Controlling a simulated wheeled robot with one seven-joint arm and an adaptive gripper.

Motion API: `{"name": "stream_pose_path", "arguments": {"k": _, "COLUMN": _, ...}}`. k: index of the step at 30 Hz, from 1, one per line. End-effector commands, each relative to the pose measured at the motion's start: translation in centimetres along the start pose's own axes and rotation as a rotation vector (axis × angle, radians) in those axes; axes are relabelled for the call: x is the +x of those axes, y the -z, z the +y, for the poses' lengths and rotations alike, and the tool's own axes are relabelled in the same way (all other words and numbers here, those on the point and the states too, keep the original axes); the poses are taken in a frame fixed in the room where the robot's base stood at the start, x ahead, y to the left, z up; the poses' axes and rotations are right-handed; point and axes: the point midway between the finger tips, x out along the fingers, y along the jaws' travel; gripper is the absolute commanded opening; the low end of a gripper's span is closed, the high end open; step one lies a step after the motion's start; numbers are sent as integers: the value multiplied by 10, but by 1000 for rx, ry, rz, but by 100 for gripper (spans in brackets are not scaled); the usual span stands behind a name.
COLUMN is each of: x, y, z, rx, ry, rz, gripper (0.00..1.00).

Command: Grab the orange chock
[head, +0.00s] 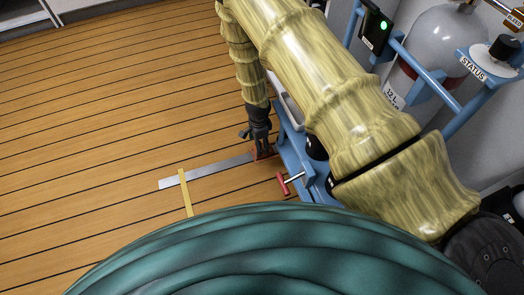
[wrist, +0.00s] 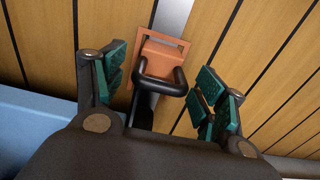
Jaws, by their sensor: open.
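The orange chock (wrist: 160,57) shows in the wrist view on the floor, over a grey metal strip, with a black loop handle (wrist: 160,80) on its near side. My gripper (wrist: 157,90) has its two green-padded fingers spread wide, one to each side of the handle. The pads appear apart from the chock and handle. In the head view my gripper (head: 262,148) points down next to the blue frame, and only a small reddish part of the chock (head: 264,154) shows by it; the rest is hidden.
A blue frame (head: 292,150) stands close to the right of my gripper, with a red T-handle (head: 283,184) in front. A grey strip (head: 215,171) and a yellow strip (head: 185,192) lie on the plank floor. A grey cylinder (head: 432,50) stands at upper right. Floor to the left is clear.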

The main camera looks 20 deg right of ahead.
Motion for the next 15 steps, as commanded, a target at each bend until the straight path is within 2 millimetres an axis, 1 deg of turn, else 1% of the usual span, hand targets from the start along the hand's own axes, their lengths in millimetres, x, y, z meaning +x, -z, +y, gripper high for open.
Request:
{"name": "stream_pose_path", "arguments": {"k": 1, "x": 9, "y": 0, "z": 1, "rx": 0, "ry": -1, "rz": 0, "gripper": 71}}
{"name": "stream_pose_path", "arguments": {"k": 6, "x": 33, "y": 0, "z": 1, "rx": 0, "ry": -2, "rz": 0, "gripper": 71}}
{"name": "stream_pose_path", "arguments": {"k": 9, "x": 44, "y": 0, "z": 1, "rx": 0, "ry": -1, "rz": 0, "gripper": 71}}
{"name": "stream_pose_path", "arguments": {"k": 12, "x": 48, "y": 0, "z": 0, "rx": 0, "ry": 0, "rz": 0, "gripper": 71}}
{"name": "stream_pose_path", "arguments": {"k": 15, "x": 48, "y": 0, "z": 0, "rx": 0, "ry": 0, "rz": 0, "gripper": 71}}
